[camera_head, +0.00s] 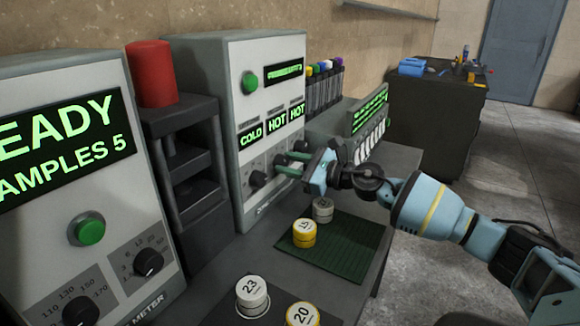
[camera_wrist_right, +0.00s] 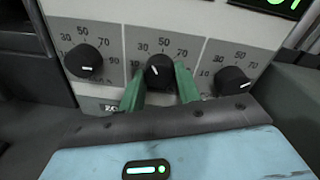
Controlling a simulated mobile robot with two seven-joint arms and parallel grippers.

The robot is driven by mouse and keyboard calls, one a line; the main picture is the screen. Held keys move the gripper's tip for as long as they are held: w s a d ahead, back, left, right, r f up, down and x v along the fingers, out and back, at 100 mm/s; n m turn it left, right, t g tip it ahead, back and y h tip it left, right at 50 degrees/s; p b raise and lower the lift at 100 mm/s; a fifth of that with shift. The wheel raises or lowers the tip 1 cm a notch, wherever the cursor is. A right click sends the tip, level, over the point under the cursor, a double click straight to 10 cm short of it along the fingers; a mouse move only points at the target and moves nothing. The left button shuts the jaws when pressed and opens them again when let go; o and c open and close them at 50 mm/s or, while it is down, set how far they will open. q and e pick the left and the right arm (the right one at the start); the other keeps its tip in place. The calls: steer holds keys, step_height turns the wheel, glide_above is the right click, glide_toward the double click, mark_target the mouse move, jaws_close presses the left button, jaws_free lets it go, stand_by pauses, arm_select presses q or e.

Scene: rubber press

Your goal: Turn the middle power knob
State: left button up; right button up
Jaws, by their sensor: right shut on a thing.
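The press control box (camera_head: 215,110) has a row of three black power knobs under displays that read COLD, HOT and HOT. The middle power knob (camera_wrist_right: 159,71) is between the green fingers of my right gripper (camera_wrist_right: 160,85), which is shut on it. Its white mark tilts a little left of straight up. In the head view my right gripper (camera_head: 290,165) reaches the panel from the right and hides the middle knob. My left gripper is not in view.
A second box (camera_head: 65,170) with a READY display stands at the left. Weights numbered 15 (camera_head: 304,234), 23 (camera_head: 252,294) and 20 (camera_head: 302,314) stand in front, some on a green mat (camera_head: 345,250). A dark rack (camera_head: 190,165) holds a red cylinder (camera_head: 151,74).

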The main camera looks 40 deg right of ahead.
steer(key=n, duration=0.2)
steer(key=shift+n+b, duration=0.35)
steer(key=shift+n, duration=0.05)
steer(key=n+b, duration=0.1)
steer(key=n, duration=0.2)
steer(key=n+b, duration=0.2)
steer(key=n, duration=0.2)
steer(key=shift+a+h, duration=0.1)
steer(key=shift+h, duration=0.2)
steer(key=shift+n, duration=0.5)
steer(key=o, duration=0.9)
steer(key=shift+r, duration=0.1)
steer(key=shift+o, duration=0.4)
steer(key=shift+s, duration=0.1)
